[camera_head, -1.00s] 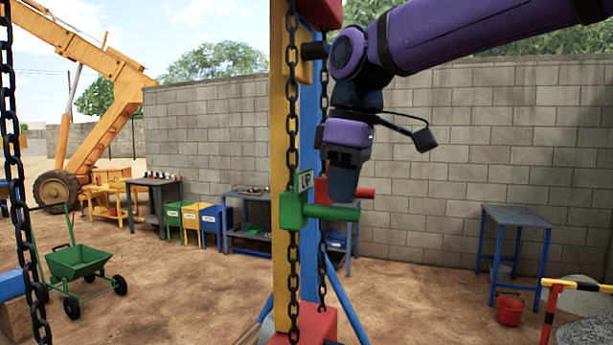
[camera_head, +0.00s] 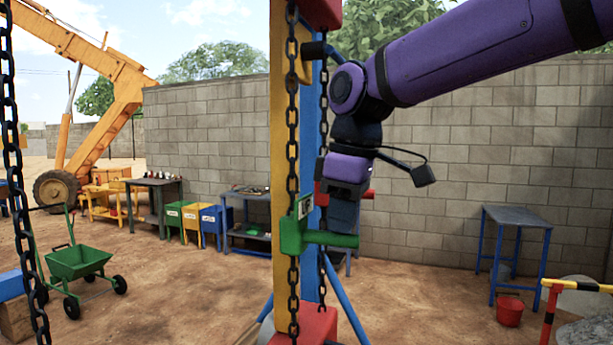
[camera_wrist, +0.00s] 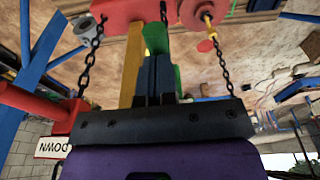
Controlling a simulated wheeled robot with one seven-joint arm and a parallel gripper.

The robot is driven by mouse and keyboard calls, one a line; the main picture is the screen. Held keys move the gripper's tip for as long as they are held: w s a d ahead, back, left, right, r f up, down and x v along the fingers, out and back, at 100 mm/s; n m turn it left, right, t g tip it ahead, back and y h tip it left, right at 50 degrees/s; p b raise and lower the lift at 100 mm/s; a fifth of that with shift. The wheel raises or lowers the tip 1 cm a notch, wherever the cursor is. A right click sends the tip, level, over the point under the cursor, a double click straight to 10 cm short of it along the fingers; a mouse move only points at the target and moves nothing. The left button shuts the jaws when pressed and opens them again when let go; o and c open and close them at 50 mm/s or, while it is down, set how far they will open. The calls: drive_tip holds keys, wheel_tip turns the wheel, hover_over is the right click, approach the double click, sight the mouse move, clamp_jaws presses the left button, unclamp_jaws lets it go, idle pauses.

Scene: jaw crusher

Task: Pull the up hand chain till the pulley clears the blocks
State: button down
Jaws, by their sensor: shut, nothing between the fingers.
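The up hand chain (camera_head: 292,150) hangs in front of the yellow and blue post. It carries a green handle (camera_head: 318,240) with a small sign (camera_head: 303,207). My gripper (camera_head: 342,226) is shut and empty, pointing down, with its tips at the top of the green handle's bar; they appear to touch it. In the wrist view the shut fingers (camera_wrist: 158,72) stand in front of green parts of the handle (camera_wrist: 155,38). A red handle (camera_head: 368,194) is behind my gripper; its DOWN sign (camera_wrist: 52,147) shows upside down in the wrist view. I cannot identify the pulley.
Another dark chain (camera_head: 12,130) hangs at the left. A blue piece (camera_head: 11,285) rests on a wooden block (camera_head: 15,318) at the left edge. A red base (camera_head: 312,328) is below the handle. A green cart (camera_head: 78,262), blue table (camera_head: 515,217) and block wall stand farther back.

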drive_tip(key=shift+f, duration=3.6)
drive_tip(key=d, duration=0.1)
drive_tip(key=s+d, duration=0.1)
drive_tip(key=d, duration=0.2)
drive_tip(key=shift+s+d+r, duration=0.3)
drive_tip(key=shift+s+d, duration=0.1)
drive_tip(key=s+d+r, duration=0.1)
drive_tip(key=d+r, duration=0.2)
drive_tip(key=r, duration=0.2)
drive_tip(key=shift+s+d, duration=0.15)
drive_tip(key=shift+d, duration=0.2)
